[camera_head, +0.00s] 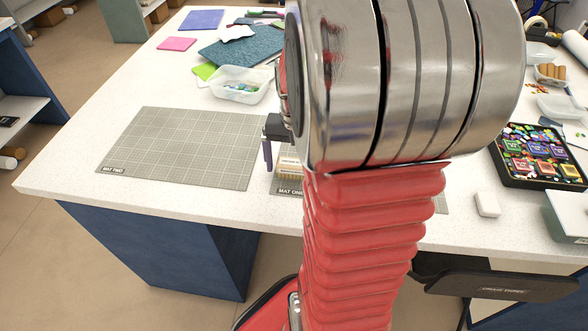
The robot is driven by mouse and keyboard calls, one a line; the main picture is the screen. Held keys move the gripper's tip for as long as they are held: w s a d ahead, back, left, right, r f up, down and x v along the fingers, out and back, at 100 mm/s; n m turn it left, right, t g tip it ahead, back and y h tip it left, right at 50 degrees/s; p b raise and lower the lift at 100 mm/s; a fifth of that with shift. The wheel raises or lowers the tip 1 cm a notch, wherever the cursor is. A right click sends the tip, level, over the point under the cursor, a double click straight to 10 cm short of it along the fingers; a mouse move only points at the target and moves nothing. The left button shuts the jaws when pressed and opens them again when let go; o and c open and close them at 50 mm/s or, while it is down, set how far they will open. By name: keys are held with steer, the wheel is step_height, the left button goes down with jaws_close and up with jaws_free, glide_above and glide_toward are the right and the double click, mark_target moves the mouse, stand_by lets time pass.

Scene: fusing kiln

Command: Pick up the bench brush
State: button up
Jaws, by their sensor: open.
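A small pale tan block-like thing with a fringed lower edge (289,168) lies on the mat marked MAT ONE (288,189). It looks like part of the bench brush, but my arm hides the rest. My gripper (268,155) shows only in part, left of my arm, as a dark body with a dark finger pointing down. It is open and just left of the tan thing. The gap between them in depth cannot be told, and nothing shows held.
An empty grid mat marked MAT TWO (180,148) lies at left. A clear tub (240,88) stands behind it, near coloured sheets (240,50). At right are a black tray of colourful pieces (535,155) and a white block (487,204). The front-left worktop (120,195) is clear.

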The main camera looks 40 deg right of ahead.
steer(key=shift+c, duration=0.3)
steer(key=c, duration=1.2)
step_height(320, 180, up, 10)
steer(key=shift+r, duration=0.1)
steer(key=o, duration=0.6)
steer(key=c, duration=0.4)
steer(key=shift+s, duration=0.1)
